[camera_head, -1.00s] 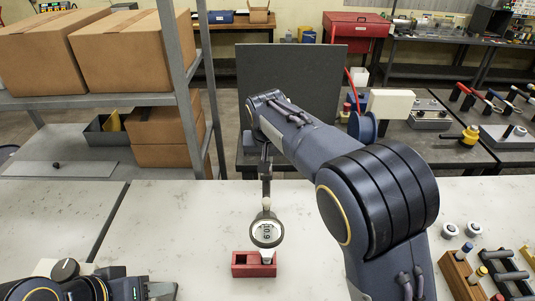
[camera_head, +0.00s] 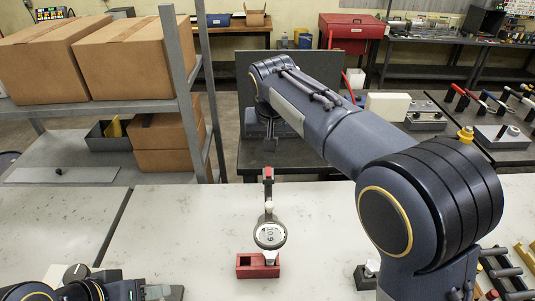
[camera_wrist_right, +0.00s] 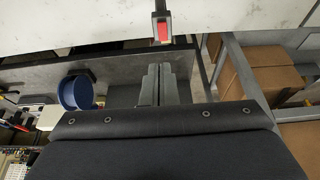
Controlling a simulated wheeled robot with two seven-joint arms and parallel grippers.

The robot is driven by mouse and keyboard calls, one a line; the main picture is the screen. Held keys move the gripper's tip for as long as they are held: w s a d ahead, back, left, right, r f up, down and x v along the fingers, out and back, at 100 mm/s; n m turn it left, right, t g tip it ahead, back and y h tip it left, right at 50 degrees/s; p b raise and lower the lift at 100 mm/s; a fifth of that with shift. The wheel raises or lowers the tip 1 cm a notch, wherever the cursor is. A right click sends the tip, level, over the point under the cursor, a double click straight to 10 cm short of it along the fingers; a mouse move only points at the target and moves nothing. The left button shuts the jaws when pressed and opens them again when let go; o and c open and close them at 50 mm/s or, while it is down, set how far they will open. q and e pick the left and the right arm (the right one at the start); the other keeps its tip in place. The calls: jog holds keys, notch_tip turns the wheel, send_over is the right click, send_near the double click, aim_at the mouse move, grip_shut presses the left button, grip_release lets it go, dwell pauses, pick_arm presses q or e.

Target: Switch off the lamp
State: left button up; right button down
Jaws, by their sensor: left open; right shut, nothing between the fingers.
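I cannot tell which thing is the lamp. A tool with a round dial (camera_head: 270,235) stands in a red block (camera_head: 257,266) on the pale bench. Its stem ends at the far side in a dark tip with a red patch (camera_head: 268,173), which also shows in the right wrist view (camera_wrist_right: 162,30). My right gripper (camera_head: 270,142) is shut and empty beyond that tip, with a gap between; its fingers show in the right wrist view (camera_wrist_right: 158,85). My left gripper (camera_head: 163,292) is open at the bottom left edge, partly cut off.
A shelf (camera_head: 190,100) with cardboard boxes (camera_head: 133,60) stands at the left. Racks with tools (camera_head: 510,275) lie at the lower right, partly behind my right arm. A dark table (camera_head: 250,158) is beyond the bench.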

jog(key=v, duration=0.3)
jog(key=shift+s+a+r, duration=0.1)
jog(key=shift+a+r, duration=0.1)
jog(key=shift+r, duration=0.1)
